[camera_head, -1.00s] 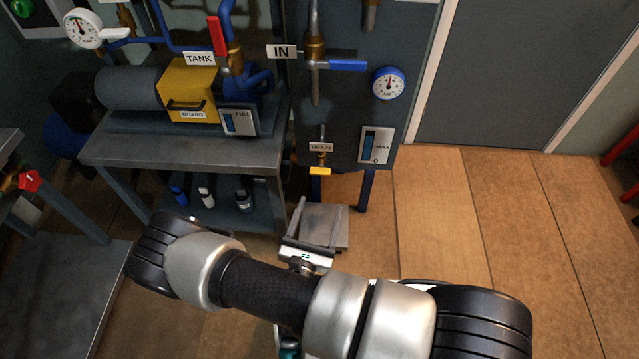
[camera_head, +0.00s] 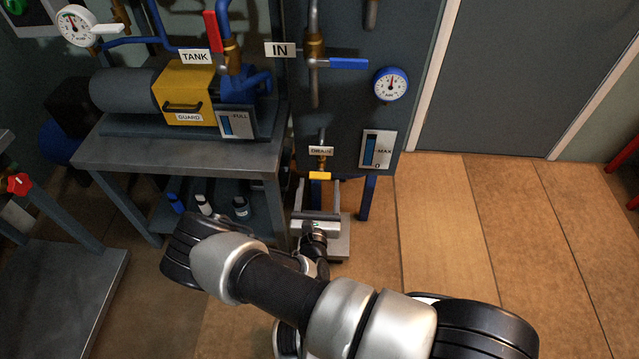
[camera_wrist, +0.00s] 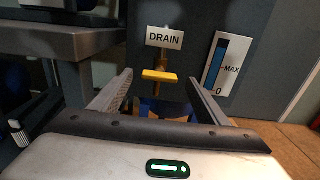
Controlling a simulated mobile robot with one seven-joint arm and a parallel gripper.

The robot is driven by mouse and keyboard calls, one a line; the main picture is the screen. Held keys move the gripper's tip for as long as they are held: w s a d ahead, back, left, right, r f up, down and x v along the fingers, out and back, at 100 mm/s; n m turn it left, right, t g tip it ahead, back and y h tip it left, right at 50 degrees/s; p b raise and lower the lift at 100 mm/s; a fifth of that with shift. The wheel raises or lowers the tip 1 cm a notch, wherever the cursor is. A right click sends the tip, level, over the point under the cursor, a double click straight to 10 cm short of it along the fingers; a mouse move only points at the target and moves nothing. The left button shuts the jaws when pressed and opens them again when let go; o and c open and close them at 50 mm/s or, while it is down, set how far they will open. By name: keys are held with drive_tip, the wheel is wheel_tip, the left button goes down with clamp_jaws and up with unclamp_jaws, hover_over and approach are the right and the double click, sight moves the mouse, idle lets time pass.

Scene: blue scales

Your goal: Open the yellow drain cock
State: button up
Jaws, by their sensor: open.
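The yellow drain cock handle (camera_head: 320,175) sits on a brass fitting below the DRAIN label (camera_head: 321,151) on the grey tank panel. Its yellow bar lies crosswise, roughly horizontal, in both views. In the wrist view the yellow handle (camera_wrist: 159,76) shows ahead of my gripper, between the lines of the two fingers and slightly above their tips. My gripper (camera_head: 321,183) is open and empty just below the handle in the head view. In the wrist view my open fingers (camera_wrist: 162,84) stand well apart on either side of the handle. I cannot tell the exact gap in depth.
A grey bench (camera_head: 190,152) with a pump and yellow guard (camera_head: 189,92) stands left of the drain. A level gauge (camera_head: 377,150) is right of it. A blue-handled IN valve (camera_head: 348,63) is above. The wooden floor (camera_head: 470,230) at right is clear.

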sight(320, 179)
drive_tip(key=shift+w, duration=1.55)
drive_tip(key=shift+c, duration=0.2)
drive_tip(key=c, duration=1)
